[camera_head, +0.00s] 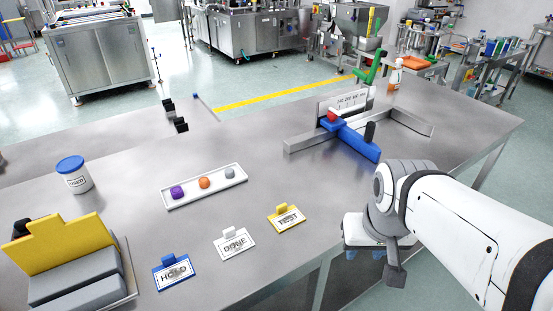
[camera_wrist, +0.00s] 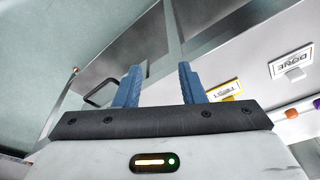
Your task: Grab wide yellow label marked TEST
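The yellow label marked TEST (camera_head: 287,220) lies on the steel table near its front edge, with a small yellow tab standing at its back. In the wrist view the TEST label (camera_wrist: 226,90) is partly hidden behind the right finger. My gripper (camera_head: 364,254) is to the right of the label, apart from it and past the table's front edge in the picture. In the wrist view its two blue fingers (camera_wrist: 158,68) stand apart with nothing between them.
A white DONE label (camera_head: 234,243) and a blue HOLD label (camera_head: 173,273) lie left of TEST. Bare table lies around the TEST label.

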